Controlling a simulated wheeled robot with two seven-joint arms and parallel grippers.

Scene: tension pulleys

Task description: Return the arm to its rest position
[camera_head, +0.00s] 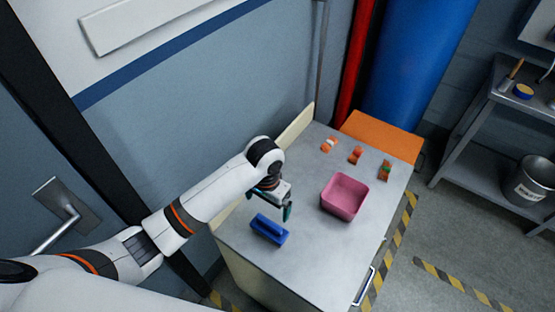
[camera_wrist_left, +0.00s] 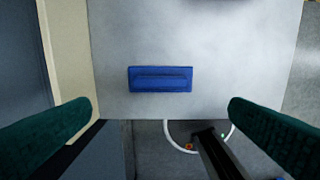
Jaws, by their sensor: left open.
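My left arm (camera_head: 190,213) reaches in from the left over a grey-topped table. My left gripper (camera_head: 272,207) is open and empty above the table, near a blue block-like object (camera_head: 269,229). In the left wrist view the same blue object (camera_wrist_left: 160,79) lies flat on the tabletop beyond the two green fingertips (camera_wrist_left: 160,112), which are wide apart and clear of it. My right gripper does not show in either view.
A pink bin (camera_head: 344,196) stands on the table (camera_head: 290,270), right of my left gripper. Several small orange items (camera_head: 355,156) lie along the far end. A wall is close on the left. A shelf rack (camera_head: 480,150) with a metal bucket (camera_head: 531,181) stands at the right.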

